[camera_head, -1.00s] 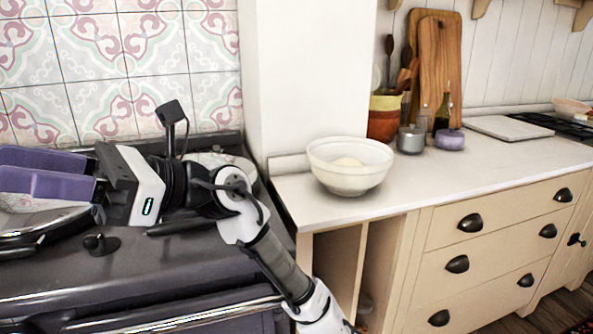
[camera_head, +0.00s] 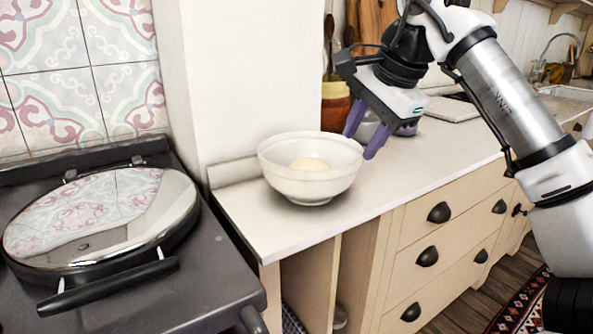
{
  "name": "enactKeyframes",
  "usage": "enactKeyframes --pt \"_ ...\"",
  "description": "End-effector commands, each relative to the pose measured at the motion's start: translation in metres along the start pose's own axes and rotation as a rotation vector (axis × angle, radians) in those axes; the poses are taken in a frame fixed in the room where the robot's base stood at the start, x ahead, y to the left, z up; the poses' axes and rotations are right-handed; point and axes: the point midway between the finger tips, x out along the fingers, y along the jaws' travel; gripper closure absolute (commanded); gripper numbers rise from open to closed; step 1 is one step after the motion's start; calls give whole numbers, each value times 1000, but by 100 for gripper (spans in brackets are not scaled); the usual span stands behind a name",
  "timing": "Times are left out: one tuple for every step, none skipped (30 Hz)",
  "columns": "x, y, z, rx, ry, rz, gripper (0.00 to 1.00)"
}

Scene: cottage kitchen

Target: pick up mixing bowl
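The mixing bowl (camera_head: 311,184) is a cream-white bowl standing upright on the pale countertop, near the counter's left end. Something rounded and pale (camera_head: 310,164) lies inside it. My gripper (camera_head: 362,144) has two purple fingers and points down just right of the bowl's right rim. The fingers are spread apart with nothing visible between them. One fingertip appears close to the rim; I cannot tell whether it touches.
A dark stove with a round shiny lid (camera_head: 100,220) stands at the left. A wall column rises behind the bowl. A red and yellow utensil pot (camera_head: 335,106) stands behind it, and a board (camera_head: 452,108) lies farther right. The counter front is clear.

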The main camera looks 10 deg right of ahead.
Motion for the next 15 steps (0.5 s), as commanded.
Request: enactKeyframes --pt "-2 5 -6 8 18 12 62" --pt "-1 7 -7 10 23 16 62" --pt "3 8 -8 10 25 19 62" --pt "7 8 -9 10 25 20 62" --pt "12 8 -8 9 24 19 62" --pt "20 8 -8 7 23 19 62" --pt "27 8 -8 7 22 19 62" --pt "33 8 -8 7 22 19 62" --pt "42 8 -8 6 21 18 62" --pt "47 8 -8 6 21 18 62" --pt "53 8 -8 6 21 18 62" --pt "60 8 -8 7 21 18 62" --pt "65 8 -8 8 21 17 62" --pt "69 7 -8 8 21 16 62" --pt "73 7 -8 8 21 16 62"
